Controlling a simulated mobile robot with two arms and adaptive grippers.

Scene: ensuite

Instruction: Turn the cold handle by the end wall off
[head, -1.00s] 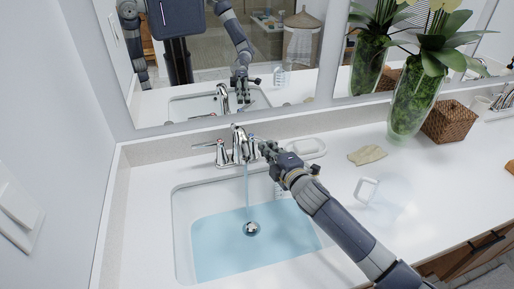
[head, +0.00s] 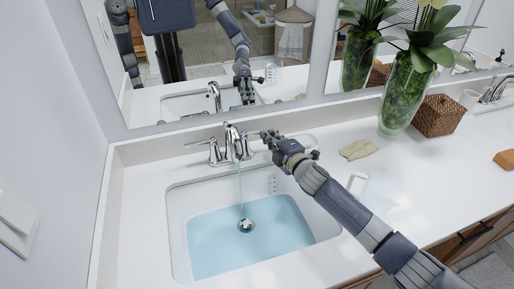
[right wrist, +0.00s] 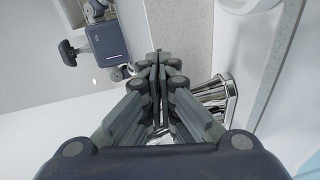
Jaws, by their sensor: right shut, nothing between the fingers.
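The chrome faucet (head: 231,143) stands behind the sink by the left end wall. A thin water stream (head: 241,188) runs from its spout into the blue water. The left handle (head: 197,143) points left. In the right wrist view the shut fingers (right wrist: 159,62) are beside ribbed chrome (right wrist: 216,94). My left gripper is not in view.
The sink (head: 177,222) holds water over its drain (head: 245,226). The mirror (head: 180,95) rises behind the faucet. A cloth (head: 359,149), a glass vase (head: 398,100) and a wicker basket (head: 439,116) are to the right. The end wall (head: 45,120) is close on the left.

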